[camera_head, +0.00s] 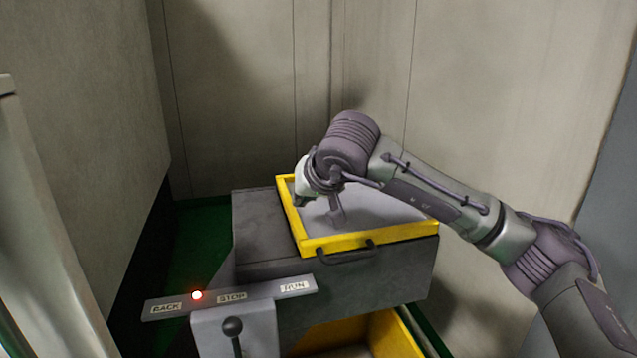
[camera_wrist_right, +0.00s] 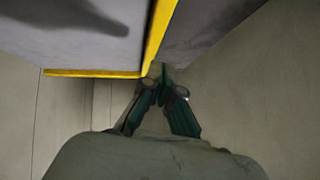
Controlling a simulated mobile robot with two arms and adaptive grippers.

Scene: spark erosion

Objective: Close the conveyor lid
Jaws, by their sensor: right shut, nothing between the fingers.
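The conveyor lid (camera_head: 372,239) is a yellow frame around a grey panel, with a dark handle (camera_head: 346,254) on its front edge. It lies about flat on top of the grey conveyor housing (camera_head: 262,232); I cannot tell whether any gap is left under it. My right gripper (camera_head: 300,202) is at the lid's left edge, partly hidden by its own wrist. In the right wrist view the gripper (camera_wrist_right: 161,78) is shut and empty, with its fingertips close to the yellow frame (camera_wrist_right: 158,30). Contact cannot be made out. My left gripper is not in view.
A lever (camera_head: 233,328) stands below a label plate (camera_head: 266,292) reading BACK, STOP and RUN, with a red light (camera_head: 197,295). A yellow bin (camera_head: 398,335) sits under the housing. Walls close in behind and at the left.

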